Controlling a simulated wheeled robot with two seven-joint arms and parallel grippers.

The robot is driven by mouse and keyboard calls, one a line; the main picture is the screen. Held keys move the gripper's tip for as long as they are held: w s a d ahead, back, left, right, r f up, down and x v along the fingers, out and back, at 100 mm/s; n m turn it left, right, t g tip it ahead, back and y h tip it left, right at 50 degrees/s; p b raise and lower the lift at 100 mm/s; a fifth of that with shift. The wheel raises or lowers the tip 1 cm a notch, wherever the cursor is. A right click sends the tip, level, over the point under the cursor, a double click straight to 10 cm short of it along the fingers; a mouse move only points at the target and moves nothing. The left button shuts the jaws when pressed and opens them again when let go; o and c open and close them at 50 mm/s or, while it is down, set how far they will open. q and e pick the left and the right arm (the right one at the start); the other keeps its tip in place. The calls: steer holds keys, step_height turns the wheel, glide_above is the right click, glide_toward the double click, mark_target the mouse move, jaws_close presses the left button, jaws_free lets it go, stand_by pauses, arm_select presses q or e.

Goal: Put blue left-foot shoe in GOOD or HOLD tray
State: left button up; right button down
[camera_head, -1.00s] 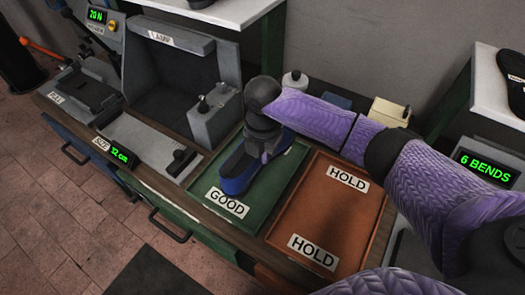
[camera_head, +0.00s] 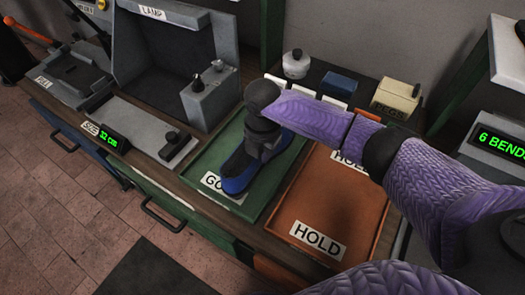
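The blue shoe (camera_head: 236,181) is at the green GOOD tray (camera_head: 195,168), its bright blue toe end toward the tray's front and over part of the GOOD label. Whether its sole rests on the tray floor is hard to tell. My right gripper (camera_head: 263,155) points down at the shoe's upper rear part, with its fingers against or around it. The fingertips are dark and partly hidden, so their opening is unclear. The orange-brown HOLD tray (camera_head: 320,206) is empty, right of the GOOD tray. My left gripper is out of view.
My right arm crosses above the HOLD tray. Behind the trays stand a white round-topped container (camera_head: 295,65), a blue block (camera_head: 339,83) and a cream box (camera_head: 395,98). The grey lamp housing (camera_head: 180,50) and size gauge (camera_head: 125,140) are to the left.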

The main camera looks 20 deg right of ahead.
steer(key=shift+f, duration=0.2)
steer(key=shift+f, duration=0.2)
